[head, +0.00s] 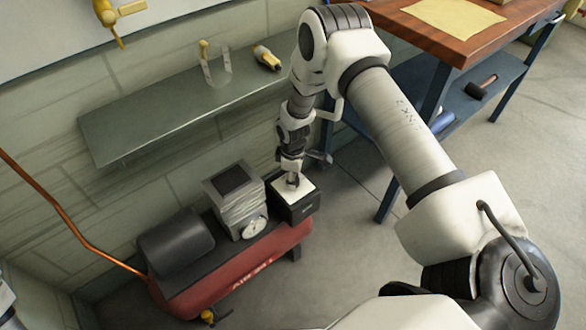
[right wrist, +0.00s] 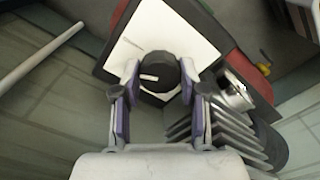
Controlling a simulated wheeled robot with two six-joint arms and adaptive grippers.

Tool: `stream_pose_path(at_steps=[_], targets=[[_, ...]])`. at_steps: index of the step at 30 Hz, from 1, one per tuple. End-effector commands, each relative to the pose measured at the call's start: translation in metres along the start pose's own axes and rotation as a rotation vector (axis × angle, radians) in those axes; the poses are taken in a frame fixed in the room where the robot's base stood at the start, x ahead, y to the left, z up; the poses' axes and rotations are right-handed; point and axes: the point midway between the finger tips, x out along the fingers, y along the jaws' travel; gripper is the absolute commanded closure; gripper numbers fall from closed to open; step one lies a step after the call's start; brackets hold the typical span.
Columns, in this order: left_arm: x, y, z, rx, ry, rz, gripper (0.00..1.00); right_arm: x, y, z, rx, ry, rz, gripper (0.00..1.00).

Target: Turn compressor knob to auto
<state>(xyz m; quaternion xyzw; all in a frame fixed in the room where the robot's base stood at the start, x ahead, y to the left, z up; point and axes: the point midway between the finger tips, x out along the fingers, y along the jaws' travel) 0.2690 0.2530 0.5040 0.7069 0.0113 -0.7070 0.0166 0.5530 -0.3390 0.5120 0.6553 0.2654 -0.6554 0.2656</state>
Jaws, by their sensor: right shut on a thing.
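The compressor (head: 240,270) is a red tank with dark parts on top, low against the wall. At its right end stands a dark control box (head: 299,208) with a white top plate, which also shows in the right wrist view (right wrist: 192,47). A round black knob (right wrist: 158,74) with a white pointer line sits on that plate. The pointer points to the left in the right wrist view. My right gripper (head: 292,180) reaches down to the plate, and its two fingers (right wrist: 159,84) are shut on the knob's sides. My left gripper is out of view.
A metal shelf (head: 150,125) runs along the wall above the compressor, with a yellow-tipped tool (head: 266,58) on it. A wooden workbench (head: 470,40) stands at the right. A copper pipe (head: 62,213) runs down at the left. Floor right of the compressor is clear.

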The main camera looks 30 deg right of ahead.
Motion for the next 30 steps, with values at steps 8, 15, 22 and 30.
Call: stream_pose_path(at_steps=[8, 15, 22, 30], targets=[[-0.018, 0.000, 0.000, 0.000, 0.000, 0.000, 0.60, -0.002, 0.000, 0.000, 0.234, -0.001, 0.000, 0.93], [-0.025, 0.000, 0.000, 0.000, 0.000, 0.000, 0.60, -0.001, 0.000, 0.000, 0.372, -0.001, 0.000, 0.93], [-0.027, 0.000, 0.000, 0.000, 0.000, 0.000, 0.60, 0.000, -0.001, 0.000, 0.434, -0.001, 0.000, 0.93], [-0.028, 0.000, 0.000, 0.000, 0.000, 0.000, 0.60, 0.000, -0.001, 0.000, 0.448, -0.001, -0.001, 0.93]])
